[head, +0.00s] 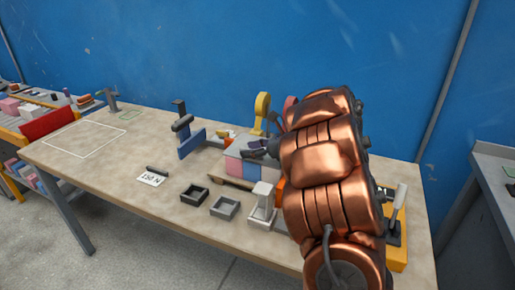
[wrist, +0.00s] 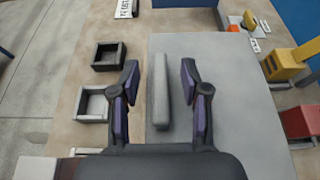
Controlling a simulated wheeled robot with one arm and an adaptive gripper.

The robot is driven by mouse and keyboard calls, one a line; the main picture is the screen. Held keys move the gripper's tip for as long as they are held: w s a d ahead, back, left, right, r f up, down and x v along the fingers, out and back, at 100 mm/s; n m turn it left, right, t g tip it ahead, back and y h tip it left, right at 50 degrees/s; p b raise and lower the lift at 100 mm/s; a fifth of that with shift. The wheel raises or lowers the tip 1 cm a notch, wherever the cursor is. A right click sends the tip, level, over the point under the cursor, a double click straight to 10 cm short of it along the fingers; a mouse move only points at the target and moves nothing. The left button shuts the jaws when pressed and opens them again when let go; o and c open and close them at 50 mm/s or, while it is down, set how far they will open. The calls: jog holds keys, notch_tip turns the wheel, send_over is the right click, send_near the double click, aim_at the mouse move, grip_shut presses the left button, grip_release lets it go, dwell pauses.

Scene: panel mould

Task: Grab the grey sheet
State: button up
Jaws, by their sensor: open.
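The grey sheet (wrist: 235,125) lies flat below my gripper in the wrist view, large and plain, with a raised lighter grey bar (wrist: 160,92) along its left part. My gripper (wrist: 159,78) is open, with one dark, purple-padded finger on each side of the bar. I see a gap on both sides, and the gripper looks empty. Whether the fingertips touch the sheet is unclear.
Two small open trays, a black one (head: 194,195) and a grey one (head: 224,208), stand left of the sheet. A white label card (head: 151,179) lies farther left. Yellow (wrist: 283,65) and red (wrist: 301,122) fixtures stand to the right. The left tabletop is mostly clear.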

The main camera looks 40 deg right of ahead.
jog(key=shift+x, duration=0.95)
jog(key=shift+c, duration=0.3)
grip_shut()
